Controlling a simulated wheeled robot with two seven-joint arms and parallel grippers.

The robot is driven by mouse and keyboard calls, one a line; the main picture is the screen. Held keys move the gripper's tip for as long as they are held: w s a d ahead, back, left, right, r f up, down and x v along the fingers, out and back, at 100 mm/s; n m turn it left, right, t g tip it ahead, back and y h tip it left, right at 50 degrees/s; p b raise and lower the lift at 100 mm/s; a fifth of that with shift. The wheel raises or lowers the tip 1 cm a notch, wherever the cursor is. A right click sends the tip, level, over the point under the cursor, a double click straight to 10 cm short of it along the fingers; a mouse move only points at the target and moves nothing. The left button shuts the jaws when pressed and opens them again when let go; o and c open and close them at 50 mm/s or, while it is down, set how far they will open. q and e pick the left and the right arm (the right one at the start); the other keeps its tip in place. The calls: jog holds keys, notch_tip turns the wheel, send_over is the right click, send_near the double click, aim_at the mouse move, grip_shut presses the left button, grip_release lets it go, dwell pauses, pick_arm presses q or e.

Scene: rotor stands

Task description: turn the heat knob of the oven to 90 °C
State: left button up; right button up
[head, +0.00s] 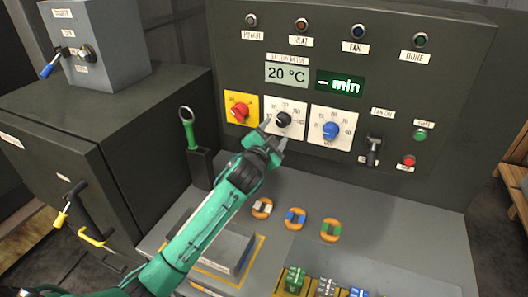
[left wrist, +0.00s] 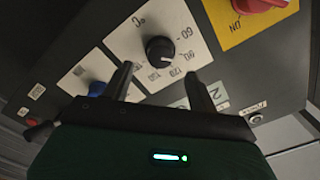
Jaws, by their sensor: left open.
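The heat knob (head: 283,119) is black and sits on a white dial plate on the oven panel, between a red knob and a blue knob. It also shows in the left wrist view (left wrist: 159,49), with dial numbers around it. My left gripper (head: 274,133) is open and empty just in front of this dial. In the left wrist view its two dark fingers (left wrist: 158,72) point at the dial, with the knob just beyond the gap between their tips; no contact is visible. The temperature display (head: 287,73) reads 20 °C. My right gripper is out of view.
The red knob (head: 240,111) on yellow and the blue knob (head: 330,130) flank the dial closely. A black lever (head: 374,148) and green and red buttons are further right. A green-handled tool (head: 190,130) stands in a holder at left. Several small parts lie on the bench.

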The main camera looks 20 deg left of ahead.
pick_arm(q)
jog(key=s+b, duration=0.2)
jog(key=s, duration=0.6)
jog(key=shift+a, duration=0.15)
